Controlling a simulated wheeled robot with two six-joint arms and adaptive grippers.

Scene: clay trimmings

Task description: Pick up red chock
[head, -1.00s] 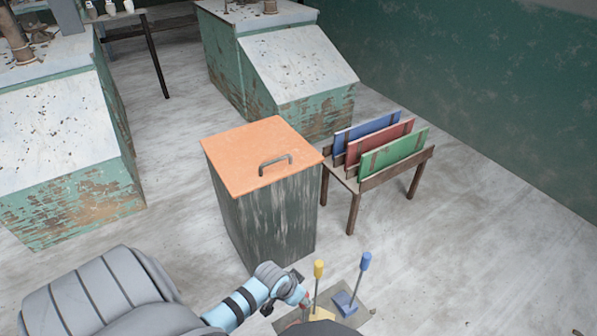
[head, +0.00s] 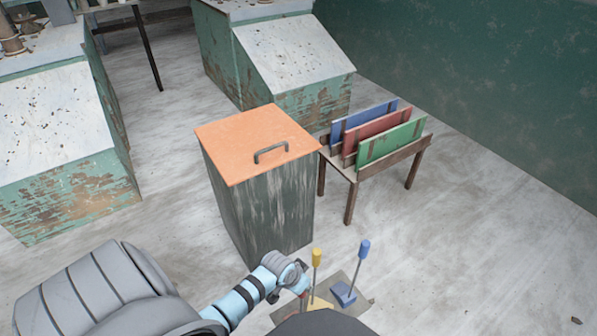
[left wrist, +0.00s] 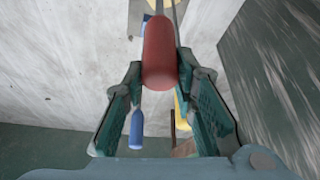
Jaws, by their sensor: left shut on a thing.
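The red chock's rounded red handle (left wrist: 160,55) stands between the fingers of my left gripper (left wrist: 158,80) in the left wrist view. The gripper is shut on it. In the head view my left gripper (head: 302,282) is low in the middle, beside the yellow chock (head: 316,257). Only a little red shows there under the gripper; the rest of the red chock is hidden by the gripper and my body. I cannot tell whether its base touches the mat. My right gripper is not in view.
A blue chock (head: 344,294) with an upright handle stands right of the yellow one on a grey mat (head: 361,308). A dark bin with an orange lid (head: 232,150) stands just behind. A rack (head: 408,158) holds blue, red and green boards.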

